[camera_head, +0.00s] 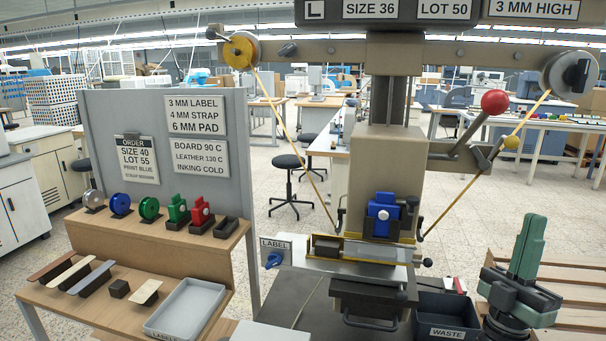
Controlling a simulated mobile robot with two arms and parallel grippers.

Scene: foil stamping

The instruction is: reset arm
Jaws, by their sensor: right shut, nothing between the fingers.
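My right gripper (512,289), dark with green parts, is at the lower right, beside the foil stamping press (380,160). It is shut and empty, apart from the press and to the right of the waste bin (446,316). Its fingertips are hard to make out among the dark parts. My left gripper is not in view.
A wooden stand (180,255) at left holds coloured foil rolls, straps and a grey tray (187,309). A blue block (383,214) sits on the press, above its bed. A red-knobbed lever (494,102) juts out at right. A slatted wooden surface (570,295) lies behind my right gripper.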

